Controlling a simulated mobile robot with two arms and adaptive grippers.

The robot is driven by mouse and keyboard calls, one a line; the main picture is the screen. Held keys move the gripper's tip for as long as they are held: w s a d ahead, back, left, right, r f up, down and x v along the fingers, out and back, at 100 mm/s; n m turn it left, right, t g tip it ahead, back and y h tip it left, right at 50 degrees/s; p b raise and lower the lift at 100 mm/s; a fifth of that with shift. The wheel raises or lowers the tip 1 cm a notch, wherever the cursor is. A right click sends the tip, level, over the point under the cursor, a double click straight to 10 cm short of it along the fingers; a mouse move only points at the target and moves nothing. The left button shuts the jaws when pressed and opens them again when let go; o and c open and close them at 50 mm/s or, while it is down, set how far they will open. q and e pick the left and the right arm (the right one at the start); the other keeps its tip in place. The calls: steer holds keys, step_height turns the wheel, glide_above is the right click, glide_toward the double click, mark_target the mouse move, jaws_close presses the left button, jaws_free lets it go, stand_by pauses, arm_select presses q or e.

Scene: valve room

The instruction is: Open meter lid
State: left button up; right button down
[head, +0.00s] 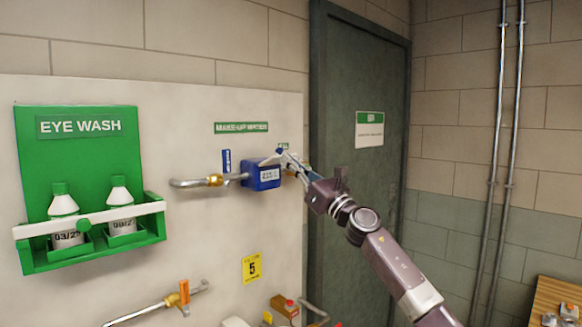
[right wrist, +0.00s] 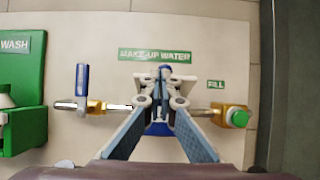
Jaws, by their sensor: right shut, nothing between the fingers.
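The blue water meter (head: 262,174) with a white label on its front sits on a pipe on the wall panel, below the green make-up water sign (head: 241,127). My right gripper (head: 281,155) is shut and empty, with its fingertips at the upper right of the meter. In the right wrist view the gripper (right wrist: 165,76) covers most of the meter, and only a blue part (right wrist: 158,129) shows between the fingers. I cannot tell whether the fingertips touch the lid, or how far it is raised. My left gripper is not in view.
A blue-handled valve (head: 227,161) stands left of the meter. A green eye wash station (head: 88,178) hangs farther left. A yellow fitting with a green button (right wrist: 238,118) is right of the meter. A dark door (head: 358,90) lies behind my right arm.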

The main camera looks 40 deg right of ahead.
steer(key=shift+s+d+r, duration=0.15)
steer(key=shift+r, duration=0.3)
steer(key=shift+r, duration=0.1)
